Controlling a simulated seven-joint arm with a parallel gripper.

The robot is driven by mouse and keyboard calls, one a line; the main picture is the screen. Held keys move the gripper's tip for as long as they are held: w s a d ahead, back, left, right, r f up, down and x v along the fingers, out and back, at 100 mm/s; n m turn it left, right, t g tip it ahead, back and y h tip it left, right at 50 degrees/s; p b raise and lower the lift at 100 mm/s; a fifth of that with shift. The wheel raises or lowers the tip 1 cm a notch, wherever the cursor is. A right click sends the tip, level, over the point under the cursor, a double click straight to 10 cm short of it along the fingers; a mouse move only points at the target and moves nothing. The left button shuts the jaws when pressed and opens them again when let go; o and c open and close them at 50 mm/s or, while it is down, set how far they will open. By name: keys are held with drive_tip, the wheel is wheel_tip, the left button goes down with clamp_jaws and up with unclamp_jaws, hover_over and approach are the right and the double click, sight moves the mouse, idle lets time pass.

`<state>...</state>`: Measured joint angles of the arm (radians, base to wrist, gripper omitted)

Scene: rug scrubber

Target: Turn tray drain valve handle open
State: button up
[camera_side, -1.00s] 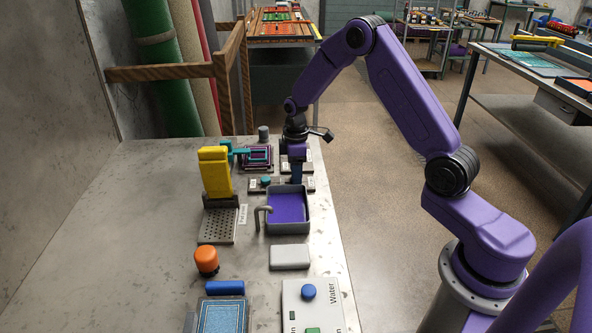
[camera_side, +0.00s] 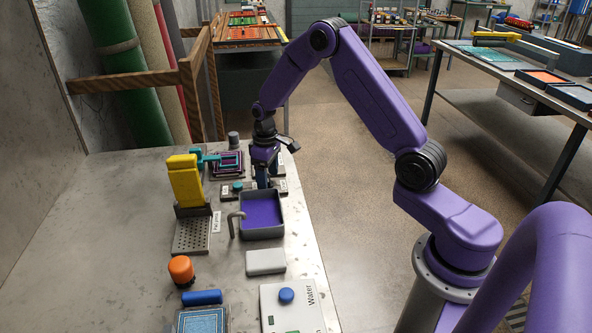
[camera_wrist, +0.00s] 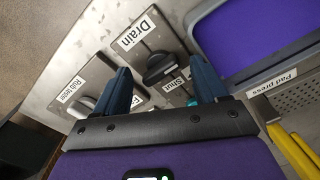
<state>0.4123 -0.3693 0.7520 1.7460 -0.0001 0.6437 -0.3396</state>
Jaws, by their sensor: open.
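The drain valve handle is a dark knob (camera_wrist: 160,66) beside the "Drain" label (camera_wrist: 136,32) in the wrist view, with a "Shut" label (camera_wrist: 173,84) near it. My gripper (camera_wrist: 166,82) is open, one blue finger on each side of the handle in the picture. I cannot tell whether either finger touches it. The grey tray (camera_wrist: 228,75) with a purple inside lies to the right. In the side view my gripper (camera_side: 263,183) points down just behind the tray (camera_side: 262,234) and hides the handle.
A grey knob (camera_wrist: 84,106) sits left of the fingers by another label. In the side view a bent pipe (camera_side: 233,224) and yellow pad press (camera_side: 185,180) stand left of the tray. A teal-handled frame (camera_side: 226,163) is behind. The bench's left side is clear.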

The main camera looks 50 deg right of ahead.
drive_tip(key=m, duration=1.2)
wheel_tip(320, 180, up, 18)
drive_tip(key=s+a+n, duration=0.6)
drive_tip(key=s+a, duration=0.1)
drive_tip(key=s, duration=0.3)
drive_tip(key=s+a+n, duration=0.6)
drive_tip(key=s+a, duration=0.1)
drive_tip(key=s, duration=0.3)
drive_tip(key=shift+s+a+n, duration=0.3)
drive_tip(key=shift+s, duration=0.05)
drive_tip(key=shift+s, duration=0.15)
drive_tip(key=s+d+f+n, duration=0.2)
drive_tip(key=s+n, duration=0.6)
drive_tip(key=s, duration=0.7)
drive_tip(key=shift+f+n, duration=0.3)
